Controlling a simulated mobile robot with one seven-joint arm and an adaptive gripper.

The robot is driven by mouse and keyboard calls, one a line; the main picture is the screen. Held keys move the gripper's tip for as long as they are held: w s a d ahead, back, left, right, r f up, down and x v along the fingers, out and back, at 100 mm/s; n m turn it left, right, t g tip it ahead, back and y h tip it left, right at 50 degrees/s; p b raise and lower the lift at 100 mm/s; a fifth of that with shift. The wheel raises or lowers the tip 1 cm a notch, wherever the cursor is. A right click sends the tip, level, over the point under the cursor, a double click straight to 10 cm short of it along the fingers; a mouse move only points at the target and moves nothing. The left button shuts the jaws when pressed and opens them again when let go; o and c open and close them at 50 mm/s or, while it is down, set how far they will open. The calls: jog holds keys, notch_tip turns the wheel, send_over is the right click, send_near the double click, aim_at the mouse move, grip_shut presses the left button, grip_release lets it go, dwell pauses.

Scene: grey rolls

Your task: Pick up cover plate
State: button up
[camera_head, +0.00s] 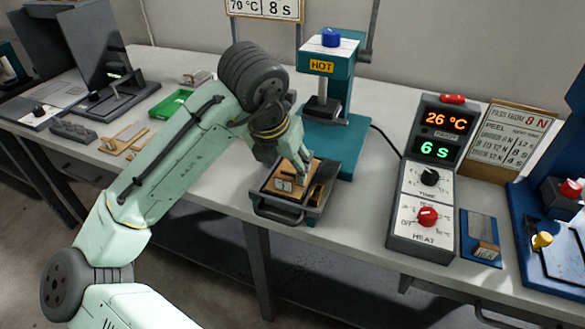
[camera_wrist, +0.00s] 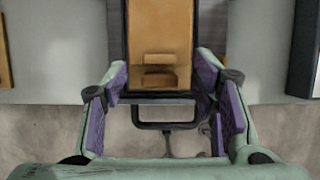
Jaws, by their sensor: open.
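The cover plate appears to be the tan plate (camera_head: 270,184) lying in the dark sliding tray in front of the hot press. In the wrist view the tan plate (camera_wrist: 160,25) has a small raised brown block (camera_wrist: 160,77) near its near edge. My gripper (camera_head: 296,174) is low over the plate. In the wrist view my gripper (camera_wrist: 163,72) is open, with one purple-padded finger on each side of the plate and a gap at each side. Contact with the block is not visible. My arm and fingers hide part of the plate in the head view.
The teal press (camera_head: 330,70) stands behind the tray, whose handle (camera_head: 277,212) faces the table's front edge. A control box (camera_head: 427,180) reads 26 °C and 6 s. A green tray (camera_head: 171,104) and small fixtures lie left; a blue station (camera_head: 555,230) stands right.

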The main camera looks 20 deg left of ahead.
aim_at(288, 172)
jog(key=shift+x, duration=1.75)
jog(key=c, duration=1.1)
jog(key=shift+r, duration=0.1)
jog(key=shift+c, duration=0.2)
